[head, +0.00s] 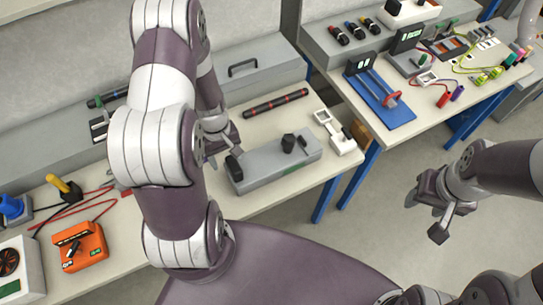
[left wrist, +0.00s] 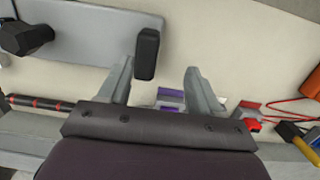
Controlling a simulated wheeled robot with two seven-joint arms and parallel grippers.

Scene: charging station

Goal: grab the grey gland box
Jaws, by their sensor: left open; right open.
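The grey gland box (head: 275,168) is a long box lying on the workbench, with black fittings on top and a black gland (head: 234,168) at its left end. My left gripper (head: 222,152) is at that left end, partly hidden behind my own arm. In the left wrist view, my left gripper (left wrist: 157,85) is open, and the black gland (left wrist: 147,52) shows between and beyond the fingertips, nearer the left finger. The box's grey top (left wrist: 85,55) extends to the left there. I cannot tell whether the fingers touch it. My right gripper (head: 432,212) is open and empty over the floor.
A black-and-red rod (head: 275,103) lies behind the box, and a white tool (head: 335,132) lies right of it. An orange device (head: 80,247) and red cables are at the left. A second bench with a blue stand (head: 385,105) is at the right, with clear floor between.

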